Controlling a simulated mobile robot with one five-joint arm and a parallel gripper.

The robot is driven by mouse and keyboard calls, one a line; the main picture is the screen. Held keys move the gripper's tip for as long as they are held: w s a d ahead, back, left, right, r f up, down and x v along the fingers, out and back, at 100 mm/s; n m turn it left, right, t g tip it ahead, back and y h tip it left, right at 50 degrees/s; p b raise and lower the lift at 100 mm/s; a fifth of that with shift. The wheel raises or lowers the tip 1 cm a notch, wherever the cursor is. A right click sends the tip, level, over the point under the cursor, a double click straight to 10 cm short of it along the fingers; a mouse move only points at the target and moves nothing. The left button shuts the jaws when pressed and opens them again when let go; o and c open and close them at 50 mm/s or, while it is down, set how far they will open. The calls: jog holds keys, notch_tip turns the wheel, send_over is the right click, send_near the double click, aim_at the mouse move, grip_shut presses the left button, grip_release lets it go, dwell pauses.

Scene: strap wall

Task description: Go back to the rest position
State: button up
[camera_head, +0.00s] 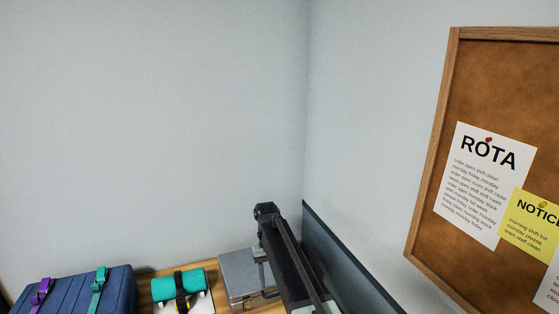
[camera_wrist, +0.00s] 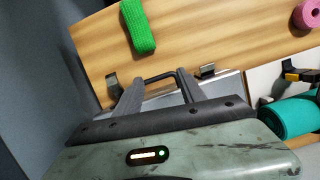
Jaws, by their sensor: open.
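My gripper (camera_wrist: 160,76) is open in the wrist view, its two dark fingers apart. A dark handle (camera_wrist: 158,77) of a grey case (camera_head: 240,272) shows between and beyond the fingertips. I cannot tell whether the fingers touch it. In the head view my dark arm reaches up from the bottom edge and bends down over the case's right side. My gripper there is small and partly hidden by the arm. The grey case stands on the wooden surface (camera_wrist: 200,40) and is partly hidden by my gripper in the wrist view.
A teal roll (camera_head: 178,284) with a dark strap lies left of the case. A blue case (camera_head: 72,292) with purple and teal straps is farther left. A dark panel (camera_head: 345,262) stands at the right.

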jog(key=s+d+f+m+t+b, duration=0.1)
jog(key=s+d, duration=0.7)
jog(key=d, duration=0.2)
jog(key=s+d+f+m+t+y+b, duration=0.1)
jog(key=s+d+f+m+t, duration=0.1)
jog(key=s+d, duration=0.6)
jog(key=shift+s+d+f, duration=0.2)
jog(key=shift+s+d, duration=0.15)
jog(key=shift+d, duration=1.05)
